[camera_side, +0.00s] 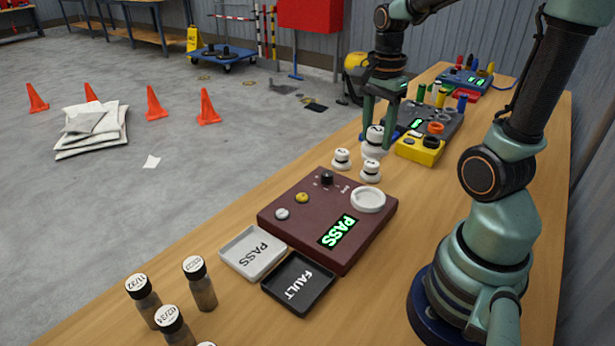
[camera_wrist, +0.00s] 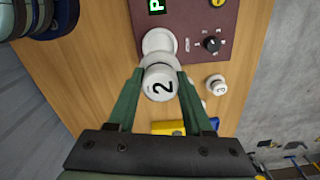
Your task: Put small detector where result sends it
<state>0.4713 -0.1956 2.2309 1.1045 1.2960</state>
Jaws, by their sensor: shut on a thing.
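My gripper (camera_side: 378,138) is shut on a white detector marked 2 (camera_wrist: 159,84), which also shows in the side view (camera_side: 373,151). It is upright and looks raised near two other white detectors, (camera_side: 342,158) and (camera_side: 370,171). One marked 3 (camera_wrist: 216,86) shows in the wrist view. The maroon tester (camera_side: 300,205) has a lit green PASS display (camera_side: 338,230) and an empty white round seat (camera_side: 368,200). A white tray marked PASS (camera_side: 238,262) and a black tray marked FAULT (camera_side: 284,297) are empty beside it.
Several dark-capped bottles (camera_side: 200,285) stand at the table's near left. A yellow box (camera_side: 420,150) and a grey device (camera_side: 438,118) stand beyond the detectors. The table (camera_side: 180,256) is bare left of the tester.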

